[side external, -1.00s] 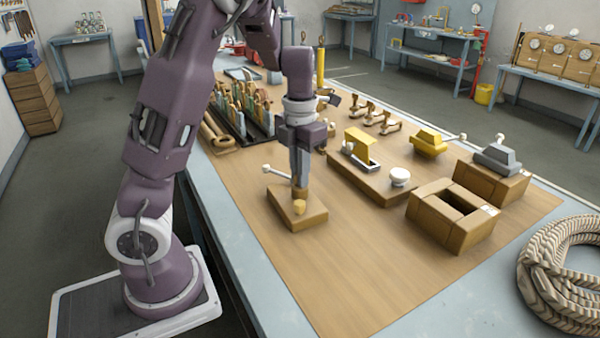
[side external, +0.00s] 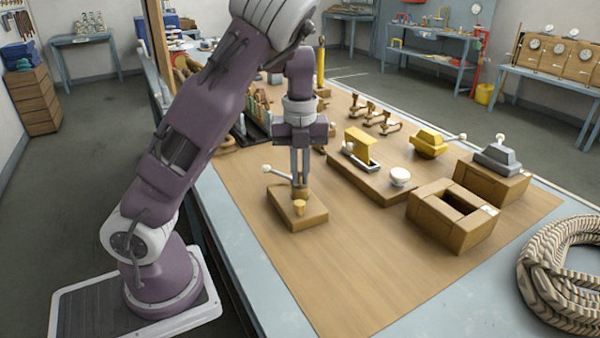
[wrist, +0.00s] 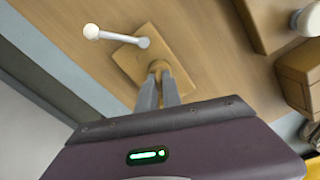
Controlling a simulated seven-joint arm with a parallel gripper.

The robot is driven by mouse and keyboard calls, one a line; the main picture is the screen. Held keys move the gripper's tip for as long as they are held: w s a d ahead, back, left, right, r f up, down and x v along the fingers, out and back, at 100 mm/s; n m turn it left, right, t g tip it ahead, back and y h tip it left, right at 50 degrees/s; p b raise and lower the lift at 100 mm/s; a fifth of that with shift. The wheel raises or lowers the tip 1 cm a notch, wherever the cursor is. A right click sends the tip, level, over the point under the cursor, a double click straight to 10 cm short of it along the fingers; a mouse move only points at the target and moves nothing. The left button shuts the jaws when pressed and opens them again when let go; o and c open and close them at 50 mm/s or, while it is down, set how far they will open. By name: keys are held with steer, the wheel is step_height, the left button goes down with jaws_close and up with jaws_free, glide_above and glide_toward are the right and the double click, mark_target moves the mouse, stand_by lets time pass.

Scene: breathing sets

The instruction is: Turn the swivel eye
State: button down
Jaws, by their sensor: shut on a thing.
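The swivel eye is a small brass-coloured fitting (side external: 299,205) on top of a square wooden block (side external: 312,217). It also shows in the wrist view (wrist: 158,66), at the block's lower right part. My gripper (side external: 300,187) points straight down over the block, with its two fingers around the upper part of the fitting. In the wrist view, the fingertips (wrist: 160,84) close on the fitting, and they partly hide it. A white ball-ended lever (side external: 278,171) sticks out from the block to the left; the wrist view also shows its ball (wrist: 91,31).
A wooden base with a yellow bracket (side external: 358,145) and white knob (side external: 400,176) stands to the right. The tabletop in front of the block is clear.

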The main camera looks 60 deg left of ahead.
mark_target(300, 172)
steer(key=shift+n, duration=0.6)
steer(key=shift+n, duration=0.3)
steer(key=c, duration=1.5)
jaws_free()
step_height(300, 172, up, 7)
steer(key=shift+r, duration=0.1)
